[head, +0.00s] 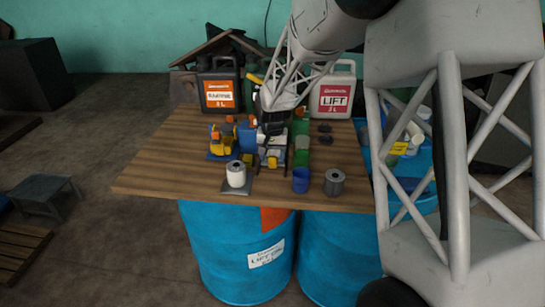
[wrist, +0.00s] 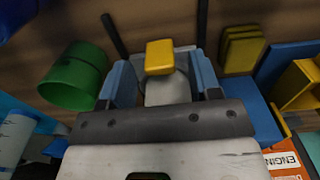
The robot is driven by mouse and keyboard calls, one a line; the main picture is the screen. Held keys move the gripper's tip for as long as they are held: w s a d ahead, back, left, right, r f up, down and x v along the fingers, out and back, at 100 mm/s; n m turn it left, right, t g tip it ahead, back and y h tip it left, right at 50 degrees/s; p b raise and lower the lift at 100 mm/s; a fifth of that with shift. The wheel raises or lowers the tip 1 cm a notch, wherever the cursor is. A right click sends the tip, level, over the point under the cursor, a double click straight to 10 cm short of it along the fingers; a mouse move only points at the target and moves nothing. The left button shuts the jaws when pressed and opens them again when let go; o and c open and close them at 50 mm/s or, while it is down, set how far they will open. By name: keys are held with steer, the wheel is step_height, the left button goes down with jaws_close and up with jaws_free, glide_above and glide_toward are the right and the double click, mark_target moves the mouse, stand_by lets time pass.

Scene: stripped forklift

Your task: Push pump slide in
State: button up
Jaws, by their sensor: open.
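The pump (head: 272,152) looks like a small pale grey block with a yellow piece at its front, near the middle of the wooden table. In the wrist view a yellow block (wrist: 160,57) sits beyond a whitish rounded part (wrist: 168,90); I cannot tell for sure which part is the slide. My gripper (head: 272,127) points down over the back of the pump. In the wrist view my gripper (wrist: 161,78) has its two blue fingers apart, one either side of the whitish part. Whether they touch it is unclear. The gripper body hides the part nearest the camera.
The wooden table (head: 150,178) rests on blue drums. A yellow toy-like forklift (head: 222,140) stands left and green cylinders (head: 302,155) right. A white roll (head: 236,173), blue cup (head: 300,180) and grey roll (head: 334,182) stand in front. Jerrycans (head: 219,88) line the back.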

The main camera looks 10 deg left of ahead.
steer(key=shift+r, duration=3.55)
steer(key=shift+c, duration=0.3)
steer(key=shift+s+a, duration=0.1)
steer(key=shift+a, duration=0.05)
steer(key=c, duration=0.5)
steer(key=shift+s+a+f+y, duration=0.1)
steer(key=shift+s+a+y, duration=0.1)
steer(key=shift+a+y, duration=0.1)
steer(key=shift+c, duration=1.1)
steer(key=s+a+m+t+y, duration=0.1)
steer(key=a, duration=0.1)
steer(key=s+a+m+t+y, duration=0.1)
steer(key=s+a+m, duration=0.1)
steer(key=s+a+m+t+y, duration=0.1)
steer(key=a+m+y, duration=0.1)
steer(key=shift+s+a+f+t, duration=0.1)
steer(key=shift+s+a+t, duration=0.05)
steer(key=shift+a+t, duration=0.2)
jaws_close()
steer(key=s+d+f+m+t+h, duration=0.1)
steer(key=s+d+m+t+h, duration=0.3)
steer(key=s+d+m, duration=0.4)
steer(key=s+m+t, duration=0.1)
steer(key=m, duration=0.4)
steer(key=shift+s+f+t+h, duration=0.25)
steer(key=shift+s+t+h, duration=0.05)
steer(key=shift+t, duration=0.05)
